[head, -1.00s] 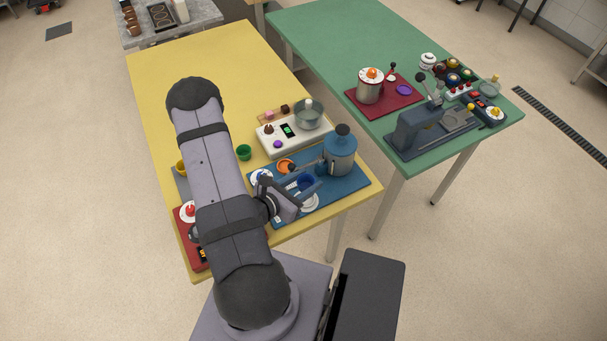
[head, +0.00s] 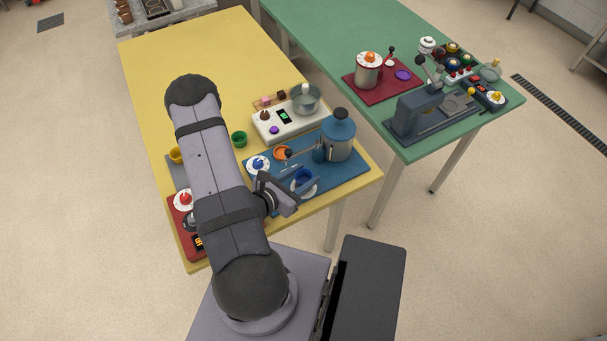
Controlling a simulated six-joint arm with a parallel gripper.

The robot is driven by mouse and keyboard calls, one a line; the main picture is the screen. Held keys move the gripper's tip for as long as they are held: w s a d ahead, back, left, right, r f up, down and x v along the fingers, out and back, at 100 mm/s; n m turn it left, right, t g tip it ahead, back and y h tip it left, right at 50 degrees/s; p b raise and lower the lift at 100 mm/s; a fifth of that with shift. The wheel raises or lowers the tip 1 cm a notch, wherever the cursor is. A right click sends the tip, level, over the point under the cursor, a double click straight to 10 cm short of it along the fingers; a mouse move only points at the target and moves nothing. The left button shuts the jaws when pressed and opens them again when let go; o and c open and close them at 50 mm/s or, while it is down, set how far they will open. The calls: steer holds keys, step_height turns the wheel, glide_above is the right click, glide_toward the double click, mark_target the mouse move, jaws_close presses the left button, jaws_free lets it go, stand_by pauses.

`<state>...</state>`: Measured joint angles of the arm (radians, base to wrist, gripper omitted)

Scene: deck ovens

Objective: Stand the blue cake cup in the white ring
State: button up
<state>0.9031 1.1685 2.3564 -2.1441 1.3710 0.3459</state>
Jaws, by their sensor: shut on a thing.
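The blue cake cup (head: 303,176) is between the fingers of my gripper (head: 304,182) at the front of the blue board. My gripper is shut on it. The white ring (head: 312,192) lies on the board under and around the cup in this view, with part of its rim showing. The fingers and cup hide the rest of the ring. The cup looks about upright. I cannot tell whether its base touches the ring or is a little above it.
The blue board (head: 348,172) also bears a blue machine (head: 338,138), an orange ring (head: 282,152) and a white dial with a blue knob (head: 258,164). A green cup (head: 239,139) and white scale (head: 290,125) stand behind. A red panel (head: 181,226) is left of my arm.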

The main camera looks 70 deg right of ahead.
mark_target(298, 184)
steer(key=shift+f+b, duration=0.35)
steer(key=shift+f, duration=0.35)
steer(key=shift+f+b, duration=0.6)
steer(key=shift+b, duration=0.05)
stand_by(1.3)
steer(key=o, duration=0.7)
steer(key=shift+o, duration=0.2)
steer(key=shift+w+a, duration=0.1)
steer(key=shift+p+v, duration=0.75)
steer(key=shift+v, duration=1.65)
steer(key=shift+p+v, duration=0.95)
steer(key=shift+v, duration=2.05)
